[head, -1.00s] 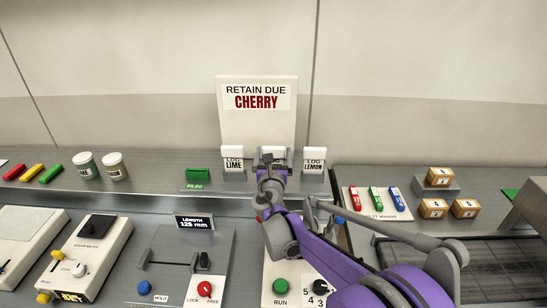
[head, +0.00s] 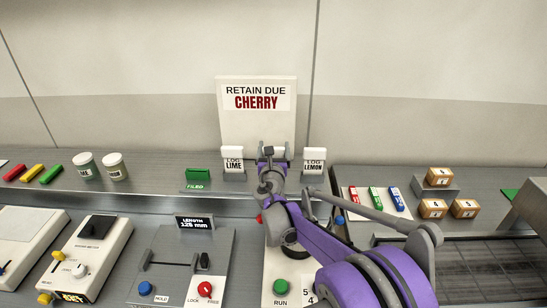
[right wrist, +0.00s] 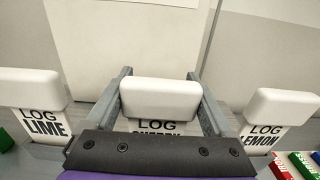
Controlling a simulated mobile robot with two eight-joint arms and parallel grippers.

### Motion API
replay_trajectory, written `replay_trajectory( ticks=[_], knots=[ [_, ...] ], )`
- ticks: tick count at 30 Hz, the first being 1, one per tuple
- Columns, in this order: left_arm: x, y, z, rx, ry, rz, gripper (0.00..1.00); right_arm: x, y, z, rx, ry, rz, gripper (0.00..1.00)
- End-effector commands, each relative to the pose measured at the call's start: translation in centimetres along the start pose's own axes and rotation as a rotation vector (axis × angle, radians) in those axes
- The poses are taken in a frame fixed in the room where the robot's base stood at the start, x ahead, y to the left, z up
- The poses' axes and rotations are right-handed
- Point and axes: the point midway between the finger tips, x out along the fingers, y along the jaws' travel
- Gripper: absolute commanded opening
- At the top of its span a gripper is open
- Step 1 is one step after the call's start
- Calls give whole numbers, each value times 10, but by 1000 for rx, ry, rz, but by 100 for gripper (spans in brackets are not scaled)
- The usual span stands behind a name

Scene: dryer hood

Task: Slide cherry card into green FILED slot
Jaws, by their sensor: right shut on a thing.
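The cherry card, white with a thick white top and a partly hidden "LOG CHERRY" label, is between my right gripper's fingers in the right wrist view (right wrist: 158,98). My right gripper (head: 274,153) is shut on it, between the lime and lemon cards, below the "RETAIN DUE CHERRY" sign (head: 257,108). In the head view the gripper hides most of the card. I cannot tell whether its lower end is clear of its holder. The green FILED slot (head: 198,174) is on the shelf to the left of the gripper. My left gripper is not in view.
The lime card (head: 233,157) stands close on the left and the lemon card (head: 314,158) close on the right. Two jars (head: 115,167) are farther left. Panels with knobs and buttons lie in front, below the shelf. The shelf between jars and FILED slot is clear.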

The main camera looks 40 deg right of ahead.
Motion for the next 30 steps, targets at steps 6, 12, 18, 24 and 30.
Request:
replay_trajectory(
  ticks=[6,12,18,24,30],
  knots=[
    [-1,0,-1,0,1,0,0,0,0,10,1,0,1,32],
    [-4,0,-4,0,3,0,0,0,0,49,1,0,0,32],
    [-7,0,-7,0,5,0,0,0,0,85,1,0,0,32],
    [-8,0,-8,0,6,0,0,0,0,100,0,0,0,32],
    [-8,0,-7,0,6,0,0,0,0,100,0,0,0,32]
  ],
)
